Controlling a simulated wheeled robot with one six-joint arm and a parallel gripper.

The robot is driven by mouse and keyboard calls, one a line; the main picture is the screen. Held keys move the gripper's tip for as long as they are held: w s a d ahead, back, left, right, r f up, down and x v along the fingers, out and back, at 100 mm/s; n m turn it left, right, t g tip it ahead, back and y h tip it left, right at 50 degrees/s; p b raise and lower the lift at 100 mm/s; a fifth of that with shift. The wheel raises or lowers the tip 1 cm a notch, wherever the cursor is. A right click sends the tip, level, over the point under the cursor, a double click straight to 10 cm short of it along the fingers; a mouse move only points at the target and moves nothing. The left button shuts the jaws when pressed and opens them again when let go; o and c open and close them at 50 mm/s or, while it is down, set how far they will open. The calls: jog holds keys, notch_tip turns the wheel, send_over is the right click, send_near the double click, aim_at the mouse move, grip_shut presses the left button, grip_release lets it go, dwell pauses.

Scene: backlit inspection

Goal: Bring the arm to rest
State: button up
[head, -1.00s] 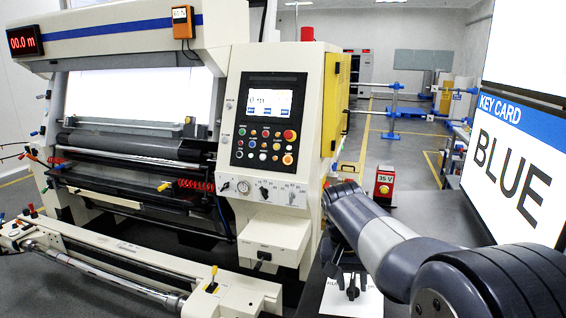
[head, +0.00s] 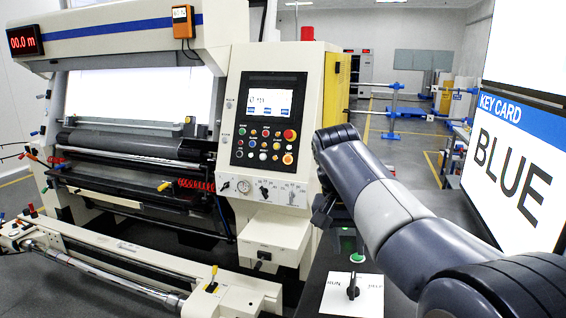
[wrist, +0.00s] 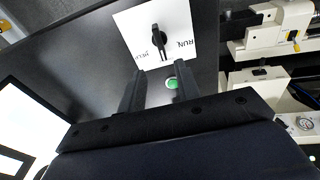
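My arm (head: 385,205) reaches in from the lower right of the head view, its wrist raised beside the machine's control panel. My gripper (head: 322,215) hangs below the wrist, partly hidden in the head view. In the wrist view my gripper (wrist: 160,72) has its two dark fingers apart with nothing held between them. A black rotary knob (head: 353,286) stands on a white plate (head: 335,300) on the dark box below. The knob (wrist: 158,40) lies ahead of the fingertips in the wrist view, clear of them. One label by it reads "RUN".
A lit green button (head: 347,243) sits on the dark box (head: 318,275), behind the knob. The cream machine with its control panel (head: 268,120) stands left of my arm. A bright screen reading "KEY CARD BLUE" (head: 512,170) stands close on the right.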

aim_at(353, 281)
jog(key=x, duration=1)
jog(key=shift+d+f, duration=0.1)
jog(key=shift+f, duration=0.35)
jog(key=n, duration=0.5)
jog(key=shift+y, duration=0.4)
jog(key=shift+d+n+b, duration=0.1)
jog(key=shift+n+b, duration=0.6)
jog(key=shift+n, duration=1.3)
jog(key=shift+r, duration=0.1)
